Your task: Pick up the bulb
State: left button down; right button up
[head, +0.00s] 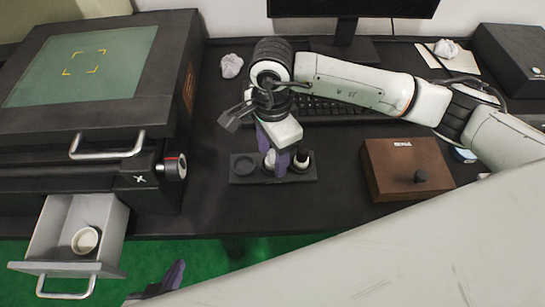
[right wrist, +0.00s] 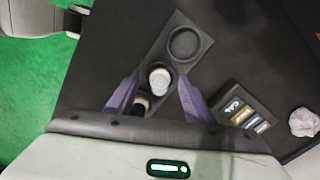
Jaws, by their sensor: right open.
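A black holder (head: 243,179) with three round places stands on the desk; its left place is empty. A white rounded piece, which looks like the bulb (right wrist: 159,78), sits in the middle place, partly hidden by my fingers in the head view. A dark piece with a white top (head: 302,158) stands in the right place. My right gripper (head: 273,157) points down over the holder, its purple fingers open on either side of the bulb. In the right wrist view its fingers (right wrist: 160,95) are apart. My left gripper (head: 168,283) shows only partly at the bottom edge.
An open drawer (head: 112,232) with a white ring (head: 86,240) juts out at the left, under a large black machine (head: 130,110). A brown box (head: 385,175) with a black knob stands right of the holder. A keyboard (head: 345,108) and crumpled paper (head: 231,66) lie behind.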

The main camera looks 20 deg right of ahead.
jog(key=c, duration=1.1)
jog(key=shift+c, duration=0.2)
jog(key=shift+r, duration=0.15)
